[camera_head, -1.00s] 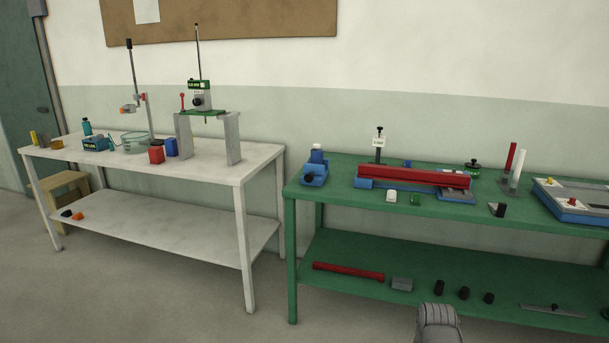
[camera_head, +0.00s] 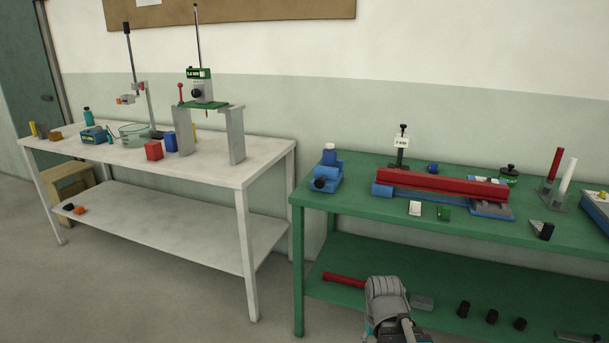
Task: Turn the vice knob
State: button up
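A small blue device (camera_head: 328,178), which looks like the vice, stands at the left end of the green table. A dark round knob (camera_head: 319,184) shows on its front left side, and a white and blue piece (camera_head: 329,154) is on top. A grey rounded part of my arm shows at the bottom, in front of the green table's lower shelf. My gripper's fingers do not show, and nothing of my arm touches the blue device.
A red bar (camera_head: 440,184) on a blue base and a black-topped labelled post (camera_head: 402,146) stand right of the device. The green table (camera_head: 350,207) has bare room around the device. A white table (camera_head: 225,170) with lab items stands at left, a gap between.

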aim_at(320, 183)
jog(key=z, duration=0.1)
jog(key=i, duration=0.9)
jog(key=z, duration=0.4)
